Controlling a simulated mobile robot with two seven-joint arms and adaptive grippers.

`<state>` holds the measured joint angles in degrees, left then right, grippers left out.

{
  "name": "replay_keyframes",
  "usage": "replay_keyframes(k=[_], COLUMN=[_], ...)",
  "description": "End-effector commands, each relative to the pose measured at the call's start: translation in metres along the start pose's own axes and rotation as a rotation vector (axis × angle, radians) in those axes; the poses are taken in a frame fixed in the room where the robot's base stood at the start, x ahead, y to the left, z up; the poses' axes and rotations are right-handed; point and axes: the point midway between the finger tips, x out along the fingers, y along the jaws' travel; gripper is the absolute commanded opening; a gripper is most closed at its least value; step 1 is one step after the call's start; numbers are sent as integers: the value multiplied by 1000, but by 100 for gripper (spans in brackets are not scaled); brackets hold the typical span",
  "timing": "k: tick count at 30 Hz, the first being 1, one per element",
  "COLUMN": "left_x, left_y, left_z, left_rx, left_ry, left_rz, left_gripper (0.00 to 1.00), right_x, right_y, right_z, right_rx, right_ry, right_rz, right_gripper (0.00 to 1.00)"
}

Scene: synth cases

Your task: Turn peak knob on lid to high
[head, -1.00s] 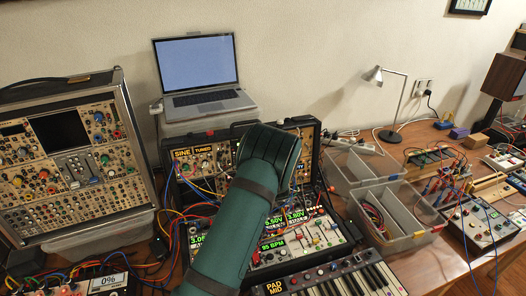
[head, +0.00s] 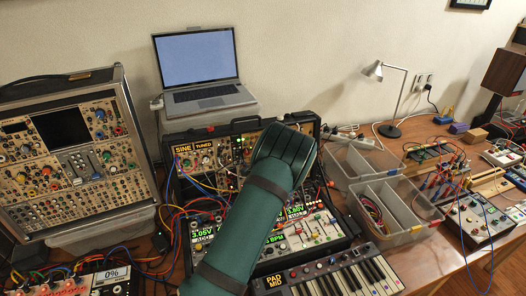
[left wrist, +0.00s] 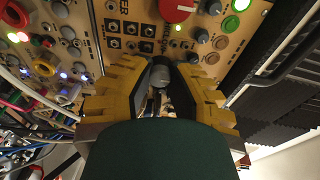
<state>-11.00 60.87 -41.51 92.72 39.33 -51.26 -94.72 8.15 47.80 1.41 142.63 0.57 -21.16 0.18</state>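The upright lid (head: 307,131) of the black synth case carries tan panels with knobs and small SINE and TUNED displays. My left arm reaches up from below and hides part of the lid. My left gripper itself is hidden behind the wrist in the head view. In the left wrist view my left gripper (left wrist: 160,70) faces a lid panel, its yellow fingers apart on either side of a grey knob (left wrist: 160,74). I cannot tell whether the pads touch it. No readable label confirms it as the peak knob. My right gripper is not in view.
A red knob (left wrist: 178,10) and patch jacks (left wrist: 122,36) are close to the fingers. Cables hang at the lid's left. A keyboard (head: 340,278) stands in front, a second synth case (head: 60,160) at left, grey bins (head: 405,235) at right. A laptop (head: 197,65) stands behind.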

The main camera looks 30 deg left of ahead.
Motion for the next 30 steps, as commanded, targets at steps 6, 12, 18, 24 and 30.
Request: replay_keyframes(k=[6, 12, 18, 24, 30], left_x=[0, -1, -18, -58, -95], left_y=[-2, 0, 0, -1, -1], left_z=[-1, 0, -1, -2, -2], left_rx=[-2, -1, 0, 0, -1], left_ry=[2, 1, 2, 3, 4], left_rz=[-3, 0, 1, 1, -1], left_gripper=[52, 52, 52, 52, 52], right_x=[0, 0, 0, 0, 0], right_y=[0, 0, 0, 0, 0], right_z=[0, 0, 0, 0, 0], right_rx=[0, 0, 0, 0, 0], right_ry=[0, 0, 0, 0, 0], right_rz=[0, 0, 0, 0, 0], right_gripper=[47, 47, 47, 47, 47])
